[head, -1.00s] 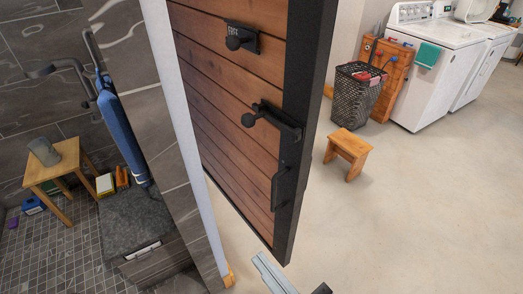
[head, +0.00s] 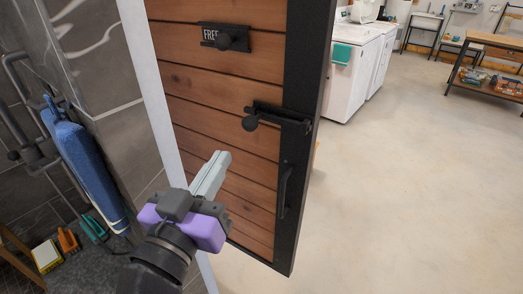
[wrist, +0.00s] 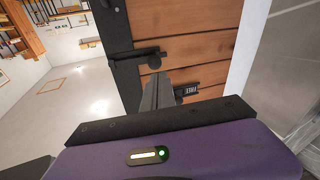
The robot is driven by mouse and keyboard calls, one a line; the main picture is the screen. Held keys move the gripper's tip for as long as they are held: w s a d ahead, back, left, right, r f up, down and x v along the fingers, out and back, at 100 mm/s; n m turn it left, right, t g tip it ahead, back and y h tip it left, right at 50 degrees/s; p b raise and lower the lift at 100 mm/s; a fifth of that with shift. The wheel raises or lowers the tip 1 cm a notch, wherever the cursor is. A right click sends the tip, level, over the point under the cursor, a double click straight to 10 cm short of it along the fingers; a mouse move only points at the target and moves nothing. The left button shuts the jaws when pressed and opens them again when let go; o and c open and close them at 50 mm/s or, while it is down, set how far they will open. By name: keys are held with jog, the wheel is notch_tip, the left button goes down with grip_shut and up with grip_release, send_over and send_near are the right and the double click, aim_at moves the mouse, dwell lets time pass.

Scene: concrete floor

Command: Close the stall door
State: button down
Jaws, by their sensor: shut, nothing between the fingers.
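The stall door (head: 240,92) of reddish wood planks in a black frame stands open, angled out from the white-edged jamb beside the tiled wall. My gripper (head: 221,160) is shut and empty, in front of the door's lower hinge-side planks. In the wrist view the shut fingers (wrist: 157,90) point at the planks between the bolt (wrist: 140,58) and the indicator (wrist: 186,91). I cannot tell whether they touch the door.
The grey tiled wall (head: 98,60) and white jamb (head: 155,95) stand close on the left, with a blue ironing-board-like item (head: 82,165) inside the stall. The floor right of the door is clear. White washers (head: 355,60) and a workbench (head: 490,65) stand far back.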

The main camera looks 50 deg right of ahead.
jog(key=s+d+f+m+g, duration=0.1)
jog(key=s+f+m+g, duration=0.2)
jog(key=s+m+g, duration=0.15)
jog(key=p, duration=0.3)
send_near(293, 138)
jog(key=d, duration=0.4)
jog(key=w+d, duration=0.1)
jog(key=d, duration=0.1)
jog(key=shift+d, duration=0.4)
